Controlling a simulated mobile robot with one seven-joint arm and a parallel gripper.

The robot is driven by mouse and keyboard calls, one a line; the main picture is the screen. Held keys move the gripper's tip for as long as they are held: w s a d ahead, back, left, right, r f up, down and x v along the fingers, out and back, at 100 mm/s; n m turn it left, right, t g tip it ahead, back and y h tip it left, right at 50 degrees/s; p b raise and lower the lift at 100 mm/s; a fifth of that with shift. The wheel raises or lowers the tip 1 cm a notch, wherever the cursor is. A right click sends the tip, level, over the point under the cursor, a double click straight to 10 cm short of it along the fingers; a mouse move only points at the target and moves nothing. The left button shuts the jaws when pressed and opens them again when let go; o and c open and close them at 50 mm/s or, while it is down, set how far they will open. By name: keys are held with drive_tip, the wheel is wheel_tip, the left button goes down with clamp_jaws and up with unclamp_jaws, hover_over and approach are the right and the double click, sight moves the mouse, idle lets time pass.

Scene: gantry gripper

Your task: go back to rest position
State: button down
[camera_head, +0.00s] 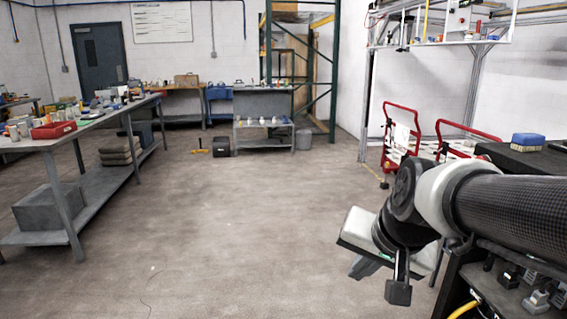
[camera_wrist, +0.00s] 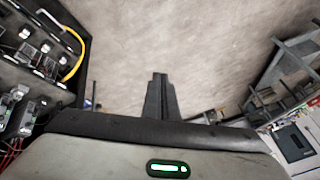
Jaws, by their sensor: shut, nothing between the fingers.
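My gripper (camera_head: 398,290) hangs at the end of my arm at the right of the head view, pointing down over the open floor. In the wrist view my gripper (camera_wrist: 158,78) shows as dark fingers close together at the centre. It is shut and holds nothing. Bare floor (camera_wrist: 190,40) lies beyond the fingertips. No object touches the fingers.
A long grey workbench (camera_head: 95,122) with a red bin (camera_head: 53,130) stands at left. Red-framed carts (camera_head: 401,125) stand at right behind my arm. A blue-topped brush (camera_head: 528,139) lies on a black surface. The middle floor (camera_head: 230,220) is clear.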

drive_tip(key=s+n+h, duration=0.1)
drive_tip(key=s+n, duration=0.4)
drive_tip(key=s, duration=0.7)
wheel_tip(320, 180, up, 24)
drive_tip(key=p, duration=2.4)
drive_tip(key=shift+w+d+g, duration=0.2)
drive_tip(key=shift+d+g, duration=0.1)
drive_tip(key=shift+g, duration=0.1)
drive_tip(key=shift+d+r, duration=0.1)
drive_tip(key=shift+d, duration=0.05)
